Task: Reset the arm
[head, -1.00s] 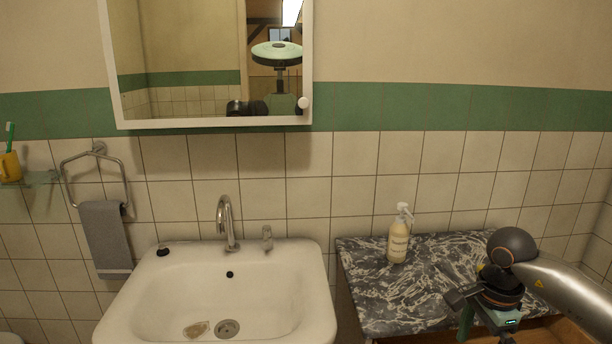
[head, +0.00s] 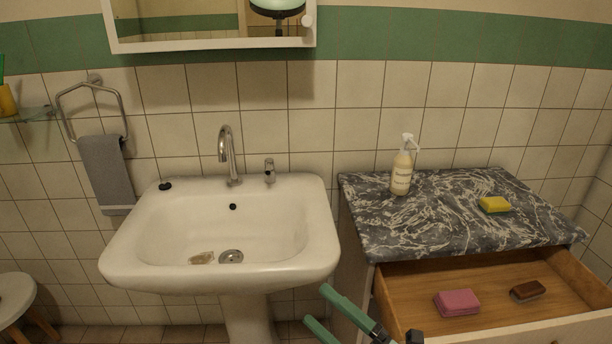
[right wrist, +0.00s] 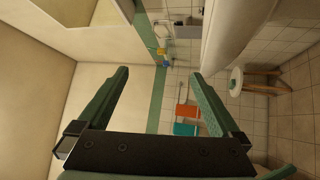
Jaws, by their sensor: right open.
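My right gripper (head: 316,304) shows at the bottom middle of the head view, in front of the sink's right side and left of the open drawer. Its two green fingers are spread apart with nothing between them. In the right wrist view the same open gripper (right wrist: 160,74) has empty space between its fingers, with the wall and shelf area beyond.
An open wooden drawer (head: 400,292) juts out below the marble top (head: 440,225), holding a pink block (head: 457,302) and a brown block (head: 528,290). A soap bottle (head: 401,172) and yellow sponge (head: 494,204) stand on top. The white sink (head: 130,270) is left.

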